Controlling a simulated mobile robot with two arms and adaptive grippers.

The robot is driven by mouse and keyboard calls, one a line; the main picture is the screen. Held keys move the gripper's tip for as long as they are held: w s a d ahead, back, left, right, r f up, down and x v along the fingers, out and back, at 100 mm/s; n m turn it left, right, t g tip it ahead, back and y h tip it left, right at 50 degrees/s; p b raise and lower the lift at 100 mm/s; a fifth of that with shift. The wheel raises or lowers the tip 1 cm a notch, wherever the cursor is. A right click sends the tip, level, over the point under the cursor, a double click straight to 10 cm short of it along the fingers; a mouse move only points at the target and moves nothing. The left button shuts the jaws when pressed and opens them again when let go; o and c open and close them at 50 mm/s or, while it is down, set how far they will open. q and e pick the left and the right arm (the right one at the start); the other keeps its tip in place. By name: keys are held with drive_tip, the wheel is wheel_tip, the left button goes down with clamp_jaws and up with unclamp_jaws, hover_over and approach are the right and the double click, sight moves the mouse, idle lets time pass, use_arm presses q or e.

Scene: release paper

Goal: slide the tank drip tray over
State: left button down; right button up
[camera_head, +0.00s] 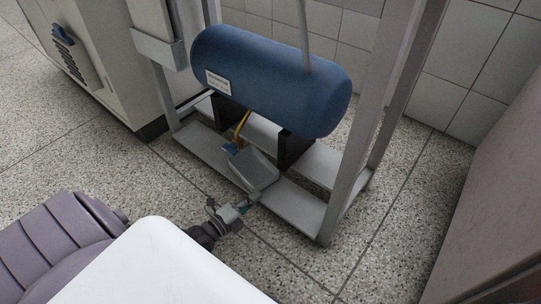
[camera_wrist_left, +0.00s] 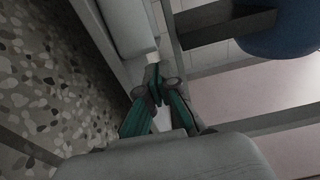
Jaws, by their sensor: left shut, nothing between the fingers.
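The tank drip tray (camera_head: 254,169) is a small grey tray. In the head view it sits tilted-looking on the lower shelf of the metal frame, below the blue tank (camera_head: 270,80). My left gripper (camera_head: 250,202) is shut and empty, at the front edge of the shelf just below the tray's near edge. I cannot tell whether its tips touch the tray. In the left wrist view the closed fingers (camera_wrist_left: 157,82) point toward the frame, beside a pale grey surface that may be the tray. My right gripper is not in view.
The frame's lower shelf (camera_head: 300,208) and upright post (camera_head: 350,150) bound the space on the right. A yellow pipe (camera_head: 242,125) with a blue part hangs behind the tray. A beige cabinet (camera_head: 95,60) stands at left. Speckled floor (camera_head: 300,265) is clear in front.

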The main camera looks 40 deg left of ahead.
sight(275, 188)
use_arm(q)
drive_tip(key=w+b, duration=0.1)
drive_tip(key=w, duration=0.1)
drive_tip(key=w+d+b, duration=0.1)
drive_tip(key=w+b, duration=0.1)
drive_tip(key=w, duration=0.1)
drive_tip(key=w+b, duration=0.2)
drive_tip(key=w, duration=0.1)
drive_tip(key=shift+d+f, duration=0.15)
drive_tip(key=shift+d, duration=0.1)
drive_tip(key=shift+w+d+b, duration=0.1)
drive_tip(key=shift+w+b, duration=0.25)
drive_tip(key=shift+b, duration=0.05)
drive_tip(key=shift+r, duration=0.2)
